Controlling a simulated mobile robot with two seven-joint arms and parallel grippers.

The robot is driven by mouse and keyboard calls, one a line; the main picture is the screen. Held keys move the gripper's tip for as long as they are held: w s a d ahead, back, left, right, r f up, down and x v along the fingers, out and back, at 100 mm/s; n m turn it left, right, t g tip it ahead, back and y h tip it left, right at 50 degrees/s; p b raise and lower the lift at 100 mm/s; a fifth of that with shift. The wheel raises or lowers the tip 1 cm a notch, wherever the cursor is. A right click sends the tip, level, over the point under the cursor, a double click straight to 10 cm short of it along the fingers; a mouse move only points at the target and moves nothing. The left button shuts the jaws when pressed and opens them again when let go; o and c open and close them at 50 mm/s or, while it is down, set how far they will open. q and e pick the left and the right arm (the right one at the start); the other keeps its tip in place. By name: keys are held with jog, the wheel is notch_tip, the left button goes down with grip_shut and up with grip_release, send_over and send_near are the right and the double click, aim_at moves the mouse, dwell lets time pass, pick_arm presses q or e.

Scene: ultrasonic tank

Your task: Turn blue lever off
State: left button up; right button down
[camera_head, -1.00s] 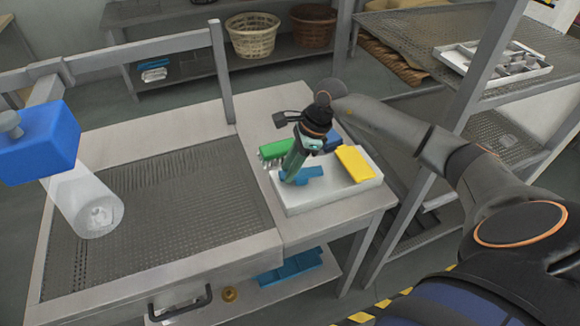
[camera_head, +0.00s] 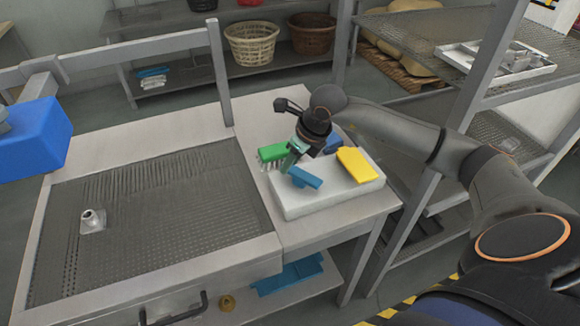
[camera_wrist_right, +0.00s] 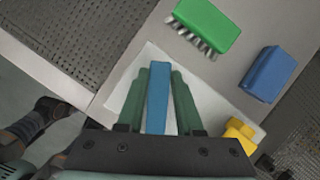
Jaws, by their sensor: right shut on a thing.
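The blue lever (camera_head: 306,178) is a bar on the white box (camera_head: 312,204) at the right end of the table. My right gripper (camera_head: 290,164) reaches down to it from above, and its green fingers are shut on it. In the right wrist view the blue lever (camera_wrist_right: 157,98) lies lengthwise between the two green fingers (camera_wrist_right: 157,90). The lever's base is hidden. My left gripper is in neither view.
A yellow piece (camera_head: 358,164) is on the white box, right of the lever. A green brush (camera_head: 272,152) and a blue block (camera_wrist_right: 269,74) are behind it. A mesh-floored basin (camera_head: 150,215) lies left, with a blue box (camera_head: 32,140) above its left side.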

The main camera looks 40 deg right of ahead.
aim_at(305, 180)
jog(key=m+b, duration=0.1)
jog(key=d+m+h, duration=0.1)
jog(key=m, duration=0.1)
jog(key=shift+w+m+b, duration=0.1)
jog(key=shift+m+b, duration=0.2)
jog(key=shift+b, duration=0.05)
jog(key=shift+d+m+h+b, duration=0.3)
jog(key=shift+m+h+b, duration=0.4)
jog(key=shift+m, duration=0.7)
jog(key=c, duration=0.6)
grip_release()
jog(key=shift+o, duration=0.2)
jog(key=shift+r, duration=0.1)
jog(key=v, duration=1.2)
jog(key=shift+r, duration=0.15)
jog(key=shift+a, duration=0.1)
jog(key=shift+s, duration=0.25)
